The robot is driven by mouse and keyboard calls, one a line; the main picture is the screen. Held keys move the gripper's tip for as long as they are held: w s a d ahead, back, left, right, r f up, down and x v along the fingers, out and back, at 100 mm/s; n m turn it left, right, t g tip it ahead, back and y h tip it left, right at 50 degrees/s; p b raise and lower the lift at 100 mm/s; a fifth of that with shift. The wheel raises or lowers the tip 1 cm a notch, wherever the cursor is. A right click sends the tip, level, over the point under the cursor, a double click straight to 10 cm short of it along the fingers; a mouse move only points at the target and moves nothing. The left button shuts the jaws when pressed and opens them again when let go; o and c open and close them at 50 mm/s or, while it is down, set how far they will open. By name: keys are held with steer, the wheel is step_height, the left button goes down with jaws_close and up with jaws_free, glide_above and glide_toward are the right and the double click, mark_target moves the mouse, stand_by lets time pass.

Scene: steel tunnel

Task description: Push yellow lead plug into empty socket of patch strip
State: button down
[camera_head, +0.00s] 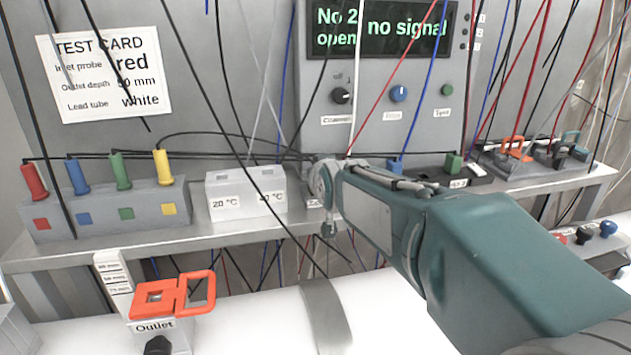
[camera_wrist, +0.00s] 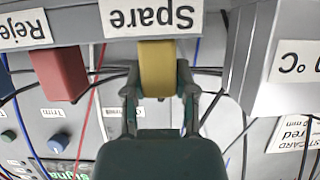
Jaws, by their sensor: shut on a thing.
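The grey patch strip (camera_head: 105,232) is at the left of the shelf. Red (camera_head: 33,182), blue (camera_head: 77,177), green (camera_head: 121,171) and yellow (camera_head: 163,168) lead plugs stand upright in it, each above a square of its own colour. The yellow plug's base lines up with the others. No empty socket shows. My gripper (camera_head: 324,188) is away to the right, beside the white 20 °C block. In the wrist view my gripper (camera_wrist: 160,97) is shut on a yellow block (camera_wrist: 158,68) by the "Spare" label. The head view hides that block.
The white 20 °C block (camera_head: 246,194) stands between strip and gripper. A red block (camera_wrist: 60,73) is beside the held one in the wrist view. Leads hang across the shelf. The panel display (camera_head: 381,29) reads "No 2 open" and "no signal". An orange handle (camera_head: 174,296) is low at left.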

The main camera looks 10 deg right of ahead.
steer(key=r, duration=0.3)
steer(key=shift+s+r, duration=0.2)
steer(key=shift+r, duration=0.2)
steer(key=w+r+v, duration=0.1)
steer(key=r+v, duration=0.2)
steer(key=v, duration=1.3)
steer(key=w+d+f, duration=0.2)
steer(key=w+d, duration=0.5)
steer(key=d, duration=0.5)
steer(key=w+d+f, duration=0.1)
steer(key=w+d, duration=0.6)
steer(key=d, duration=0.5)
steer(key=shift+d+f, duration=0.35)
steer(key=shift+f, duration=0.05)
steer(key=shift+w+a, duration=0.1)
